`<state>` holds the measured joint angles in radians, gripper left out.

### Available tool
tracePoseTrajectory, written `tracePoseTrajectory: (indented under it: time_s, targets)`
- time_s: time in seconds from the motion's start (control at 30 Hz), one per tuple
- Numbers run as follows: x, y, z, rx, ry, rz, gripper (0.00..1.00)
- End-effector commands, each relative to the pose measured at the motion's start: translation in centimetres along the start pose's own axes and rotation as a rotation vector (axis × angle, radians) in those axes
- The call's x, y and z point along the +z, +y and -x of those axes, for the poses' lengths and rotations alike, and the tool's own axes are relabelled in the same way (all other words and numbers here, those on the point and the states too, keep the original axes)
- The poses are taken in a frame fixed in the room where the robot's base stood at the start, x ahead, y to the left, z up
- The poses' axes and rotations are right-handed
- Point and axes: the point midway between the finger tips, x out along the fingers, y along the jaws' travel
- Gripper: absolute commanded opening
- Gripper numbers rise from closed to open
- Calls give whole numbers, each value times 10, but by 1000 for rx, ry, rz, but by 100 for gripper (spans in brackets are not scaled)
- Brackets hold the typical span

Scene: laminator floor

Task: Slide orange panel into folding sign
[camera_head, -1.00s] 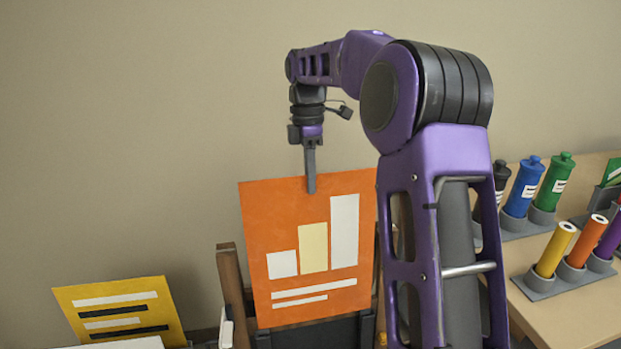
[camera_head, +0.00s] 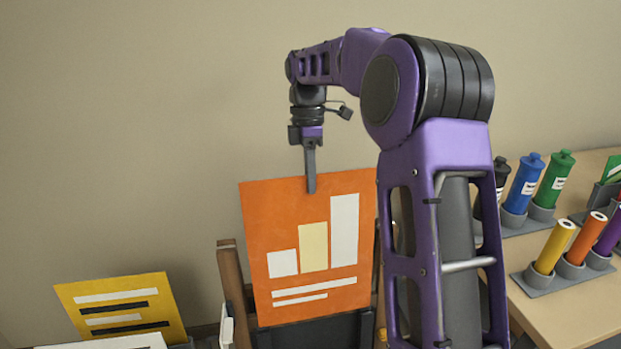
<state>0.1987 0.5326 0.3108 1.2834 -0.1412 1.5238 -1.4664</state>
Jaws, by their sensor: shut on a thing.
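The orange panel (camera_head: 285,211) carries a white and cream bar chart and two white lines. It hangs nearly upright, slightly tilted, from my gripper (camera_head: 311,188), which is shut on its top edge. The folding sign (camera_head: 233,285) stands below and behind it, with a brown wooden post at the left and a dark board (camera_head: 318,332) low down. The panel's lower edge overlaps the dark board in the picture. I cannot tell whether the panel sits in the sign's slot. My arm hides the sign's right side.
A yellow panel (camera_head: 121,308) with white and black stripes stands at the lower left. At the right, a wooden table (camera_head: 585,303) holds blue (camera_head: 525,183) and green (camera_head: 556,178) bottles and a grey holder (camera_head: 541,281) with coloured rolls. The wall behind is bare.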

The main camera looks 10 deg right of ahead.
Motion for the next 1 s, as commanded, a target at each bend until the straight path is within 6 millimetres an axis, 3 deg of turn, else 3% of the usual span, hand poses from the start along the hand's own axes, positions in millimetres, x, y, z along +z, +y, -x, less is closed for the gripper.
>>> tracePoseTrajectory:
  time_s: [1.0]
  targets:
    - [0, 0, -30, 1, 0, 0, 0]
